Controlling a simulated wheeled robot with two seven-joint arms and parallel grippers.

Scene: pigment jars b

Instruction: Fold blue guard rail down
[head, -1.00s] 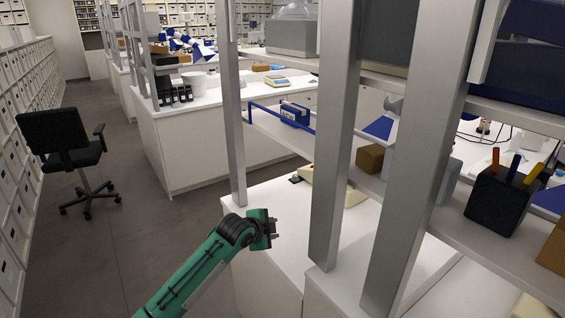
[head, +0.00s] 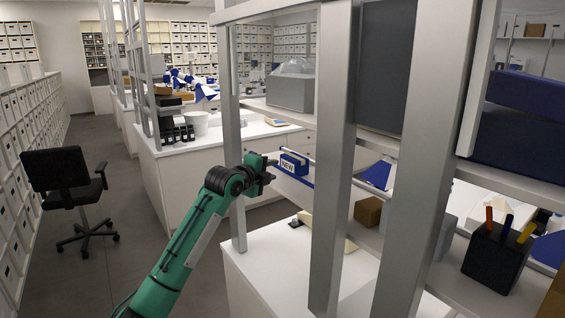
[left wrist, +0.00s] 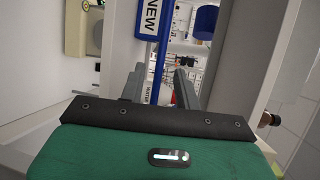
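The blue guard rail (head: 302,181) runs along the edge of the shelf, low in front of a blue box marked NEW (head: 292,164). Its far part is hidden behind my left gripper (head: 270,170), which is level with the shelf at the rail's left end. In the left wrist view, the blue rail (left wrist: 161,58) runs down the picture beside the NEW box (left wrist: 152,18). It shows in the gap between the two grey fingers of my left gripper (left wrist: 160,86). The fingers are apart. I cannot tell whether they touch the rail. My right gripper is not in view.
Grey shelf posts (head: 335,150) stand close to the right of my left arm. A brown box (head: 369,212) and a black pen holder (head: 497,257) sit on the shelf. A black chair (head: 68,185) stands in the open aisle at left.

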